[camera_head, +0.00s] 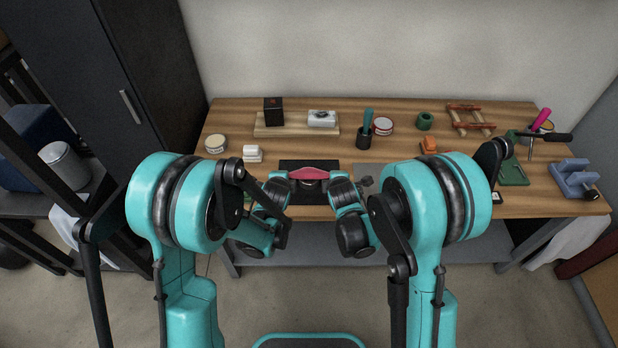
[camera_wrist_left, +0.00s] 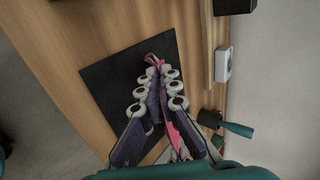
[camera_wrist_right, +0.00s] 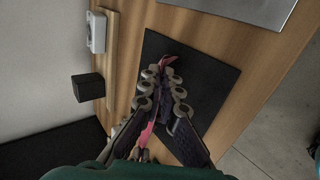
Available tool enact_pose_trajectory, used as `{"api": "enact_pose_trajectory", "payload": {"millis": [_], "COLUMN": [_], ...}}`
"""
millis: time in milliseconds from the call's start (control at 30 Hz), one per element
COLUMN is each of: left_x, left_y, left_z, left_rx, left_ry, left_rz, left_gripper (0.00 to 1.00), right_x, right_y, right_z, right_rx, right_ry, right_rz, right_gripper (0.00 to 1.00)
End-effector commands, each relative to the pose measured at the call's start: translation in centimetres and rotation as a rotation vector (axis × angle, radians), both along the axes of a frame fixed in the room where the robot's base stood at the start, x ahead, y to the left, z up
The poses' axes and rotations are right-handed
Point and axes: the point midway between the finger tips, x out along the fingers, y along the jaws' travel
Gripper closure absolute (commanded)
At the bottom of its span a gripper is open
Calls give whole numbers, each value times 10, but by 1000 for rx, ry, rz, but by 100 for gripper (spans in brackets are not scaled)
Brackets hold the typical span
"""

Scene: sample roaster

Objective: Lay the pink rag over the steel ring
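The pink rag (camera_head: 314,174) is stretched between my two grippers above the black mat (camera_head: 288,164), its middle bowed slightly. My left gripper (camera_head: 288,180) is shut on its left end; in the left wrist view, pink cloth (camera_wrist_left: 152,59) sticks out past the closed fingertips (camera_wrist_left: 162,76). My right gripper (camera_head: 340,181) is shut on the right end; the right wrist view shows pink cloth (camera_wrist_right: 168,60) at its fingertips (camera_wrist_right: 165,78). I cannot clearly make out the steel ring; the rag and grippers cover the space beneath.
A grey plate (camera_head: 369,170) lies right of the mat. A white block (camera_head: 252,153) stands to the left.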

Motion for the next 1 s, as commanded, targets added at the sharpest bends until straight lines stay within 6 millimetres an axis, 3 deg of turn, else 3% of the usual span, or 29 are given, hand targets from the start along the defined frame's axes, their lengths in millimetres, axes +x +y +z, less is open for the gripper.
{"api": "enact_pose_trajectory", "payload": {"millis": [533,700,1000], "left_x": [-1,-1,-1], "left_y": [0,0,0], "left_z": [-7,-7,-7], "left_rx": [-1,-1,0], "left_ry": [-91,-90,-90], "left_rz": [1,1,1], "left_gripper": [100,62,62], "right_x": [-1,-1,-1], "right_y": [0,0,0], "right_z": [-7,-7,-7], "right_rx": [1,1,1], "right_ry": [-91,-90,-90], "right_rz": [-1,-1,-1], "right_gripper": [100,62,62]}}
